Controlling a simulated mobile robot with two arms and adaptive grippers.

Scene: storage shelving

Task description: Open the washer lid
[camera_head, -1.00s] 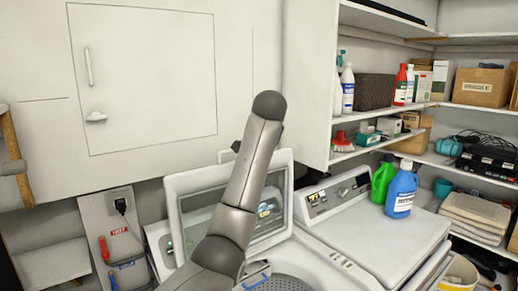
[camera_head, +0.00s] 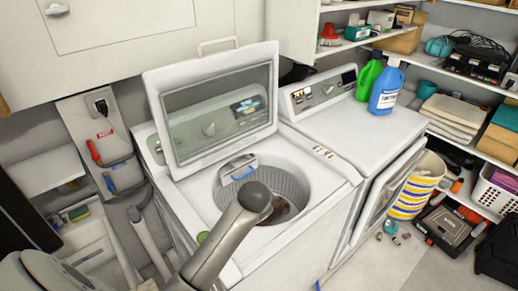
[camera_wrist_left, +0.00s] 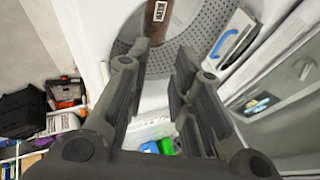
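The washer lid (camera_head: 215,107), a white frame with a glass pane and a handle on its top edge, stands raised at the back of the white washer (camera_head: 310,167). The perforated drum (camera_head: 290,183) is exposed beneath it. In the left wrist view the lid (camera_wrist_left: 285,110) is at the right and the drum (camera_wrist_left: 185,50) at the top. My left gripper (camera_wrist_left: 160,75) is open, its fingers apart with nothing between them, over the washer's front. In the head view my arm covers part of the drum and the gripper cannot be made out. My right gripper is not in view.
A second white machine (camera_head: 375,125) stands to the right, carrying green (camera_head: 368,78) and blue (camera_head: 386,88) bottles. A striped basket (camera_head: 415,187) is on the floor. Wall cabinets (camera_head: 120,40) are behind the washer, and shelves fill the right side.

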